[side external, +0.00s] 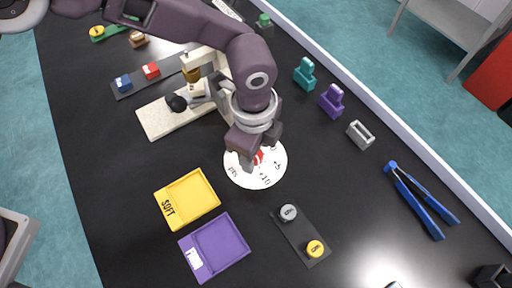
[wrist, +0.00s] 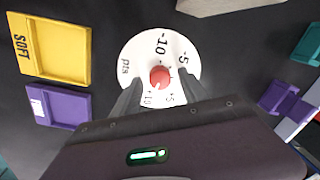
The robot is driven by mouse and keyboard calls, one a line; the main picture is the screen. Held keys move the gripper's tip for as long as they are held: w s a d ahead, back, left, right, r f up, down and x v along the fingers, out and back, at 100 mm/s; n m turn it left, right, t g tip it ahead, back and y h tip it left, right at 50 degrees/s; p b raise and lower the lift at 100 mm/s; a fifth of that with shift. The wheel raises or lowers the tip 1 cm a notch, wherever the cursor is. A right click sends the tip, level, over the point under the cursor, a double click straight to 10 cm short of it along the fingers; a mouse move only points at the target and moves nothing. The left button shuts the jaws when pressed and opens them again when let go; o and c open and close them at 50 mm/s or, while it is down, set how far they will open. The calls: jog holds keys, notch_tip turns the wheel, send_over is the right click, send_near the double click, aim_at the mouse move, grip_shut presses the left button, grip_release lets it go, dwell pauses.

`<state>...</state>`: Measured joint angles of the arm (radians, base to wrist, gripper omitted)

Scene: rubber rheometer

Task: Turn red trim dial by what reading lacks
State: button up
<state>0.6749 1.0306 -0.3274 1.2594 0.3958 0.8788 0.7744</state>
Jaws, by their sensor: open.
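The red trim dial (wrist: 160,77) is a small round knob at the middle of a white scale disc (wrist: 135,50). The disc carries printed marks including -10, -5, +5 and "pts". In the side external view the disc (side external: 240,176) lies on the black bench, and the red dial (side external: 258,156) is partly hidden by my gripper. My gripper (side external: 258,154) is just over the disc. In the wrist view my open fingers (wrist: 160,98) stand on either side of the lower disc, with the dial slightly beyond the gap between their tips. I cannot tell whether they touch it.
A yellow SOFT tray (side external: 190,198) and a purple tray (side external: 218,245) lie near the disc. A dark plate with grey and yellow knobs (side external: 314,249) is below. The cream instrument (side external: 160,118) stands behind. Blue tongs (side external: 420,200) lie right; bench between is clear.

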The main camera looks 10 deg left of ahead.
notch_tip(320, 180, up, 7)
jog(key=shift+s+f, duration=0.1)
jog(key=shift+s, duration=0.05)
dwell(0.4)
jog(key=s+a+r+n+t, duration=0.15)
jog(key=a+r+n, duration=0.35)
jog(key=a+r, duration=0.6)
jog(key=a+r+n+t, duration=0.2)
jog(key=a+r+n, duration=0.5)
jog(key=a, duration=0.6)
jog(key=s+a+n+t, duration=0.1)
jog(key=s+a+n, duration=0.8)
jog(key=s, duration=0.5)
jog(key=shift+a+r+t, duration=0.35)
jog(key=shift+a, duration=0.7)
